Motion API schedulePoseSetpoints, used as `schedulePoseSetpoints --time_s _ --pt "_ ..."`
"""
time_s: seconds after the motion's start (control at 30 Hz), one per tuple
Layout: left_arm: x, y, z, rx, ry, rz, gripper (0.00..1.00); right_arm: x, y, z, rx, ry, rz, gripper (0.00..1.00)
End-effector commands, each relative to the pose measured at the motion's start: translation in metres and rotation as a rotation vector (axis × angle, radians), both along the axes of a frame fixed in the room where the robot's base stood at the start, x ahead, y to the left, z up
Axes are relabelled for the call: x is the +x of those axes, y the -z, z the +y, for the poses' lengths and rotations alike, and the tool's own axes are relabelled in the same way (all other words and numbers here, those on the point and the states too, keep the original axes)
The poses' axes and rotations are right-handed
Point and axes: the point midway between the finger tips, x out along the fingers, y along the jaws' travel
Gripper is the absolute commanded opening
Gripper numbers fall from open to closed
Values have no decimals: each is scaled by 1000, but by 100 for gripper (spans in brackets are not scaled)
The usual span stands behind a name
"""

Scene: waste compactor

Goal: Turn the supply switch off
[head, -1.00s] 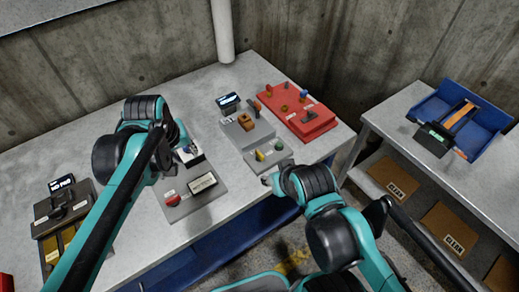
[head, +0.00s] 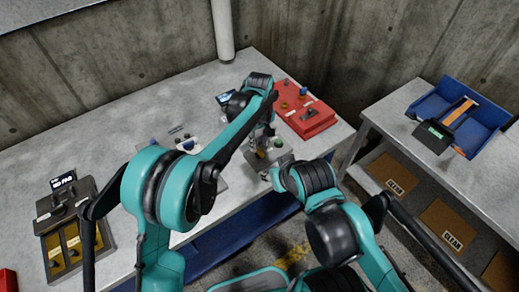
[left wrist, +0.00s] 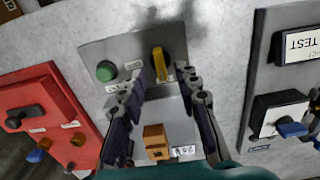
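A small grey panel (left wrist: 115,48) carries a yellow rotary handle (left wrist: 160,64), which looks like the supply switch, and a green round button (left wrist: 106,71). Its small labels are too blurred to read. My left gripper (left wrist: 161,80) is open, its two fingers on either side of the yellow handle in the left wrist view; I cannot tell whether they touch it. In the head view my left gripper (head: 262,140) is over this panel and partly hides it; the green button (head: 278,143) shows beside it. My right gripper (head: 270,176) is mostly hidden at the table's front edge.
A red panel (head: 318,122) with several knobs lies just right of my left gripper. A grey block with an orange part (left wrist: 155,135) is next to the small panel. A dark box with yellow slots (head: 97,238) stands at left. A blue tray (head: 490,125) is on the side table.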

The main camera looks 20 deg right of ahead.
Motion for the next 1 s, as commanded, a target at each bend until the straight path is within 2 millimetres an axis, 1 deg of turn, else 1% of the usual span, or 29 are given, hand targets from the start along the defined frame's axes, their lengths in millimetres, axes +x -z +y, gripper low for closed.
schedulePoseSetpoints --time_s 0.03,0.2,0.33,0.57,0.6,0.67,0.7,1.0 --pt "0 11 0 0 0 0 32 0 5 0 0 0 0 40" --pt "0 32 0 -1 0 0 32 0 10 0 0 0 0 40" --pt "0 38 1 -1 0 0 32 0 11 0 0 0 0 40" --pt "0 38 1 -1 0 -1 32 0 11 0 0 0 0 40" --pt "0 38 1 -1 1 -1 27 0 11 0 0 0 0 40" --pt "0 38 1 -1 1 -1 11 0 11 0 0 0 0 40" --pt "0 38 1 -1 1 -1 0 0 11 0 0 0 0 40" --pt "0 38 1 -1 7 -1 0 0 11 0 0 0 0 40"
